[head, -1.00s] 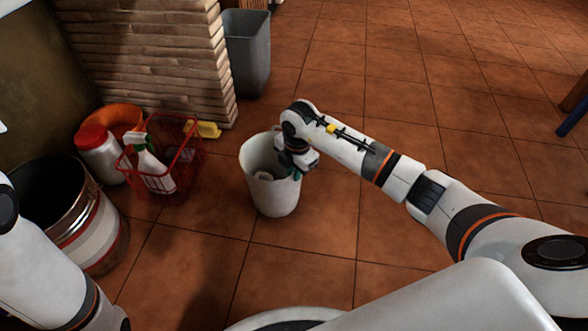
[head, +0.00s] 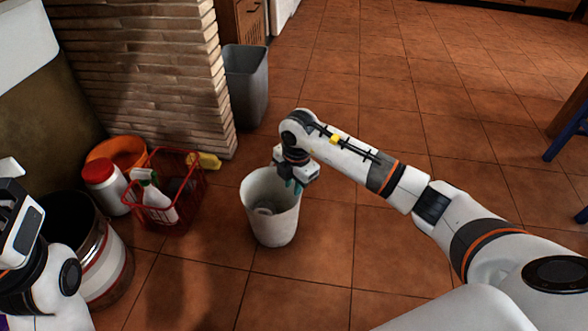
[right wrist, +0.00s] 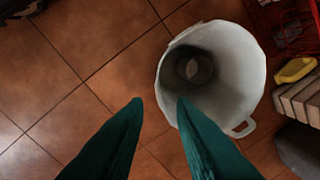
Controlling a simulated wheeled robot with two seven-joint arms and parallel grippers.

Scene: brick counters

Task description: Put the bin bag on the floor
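A white open-topped container with a small side handle, which I take to be the bin bag (head: 272,228), stands upright on the tiled floor (head: 330,255). It also shows in the right wrist view (right wrist: 235,60), with a small pale round thing inside. My right gripper (head: 294,186) is at its right rim, fingers pointing down. In the right wrist view the teal fingers (right wrist: 158,104) are apart with nothing gripped; one overlaps the bag's rim in the picture. Whether they touch it I cannot tell. My left gripper (head: 18,222) is at the left edge, its fingertips not clear.
A red basket (head: 178,212) with bottles, a red-lidded white jar (head: 104,188), an orange ring-shaped thing (head: 122,150) and a large striped drum (head: 105,262) stand at the left. A grey bin (head: 247,85) is by the brick pillar (head: 150,75).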

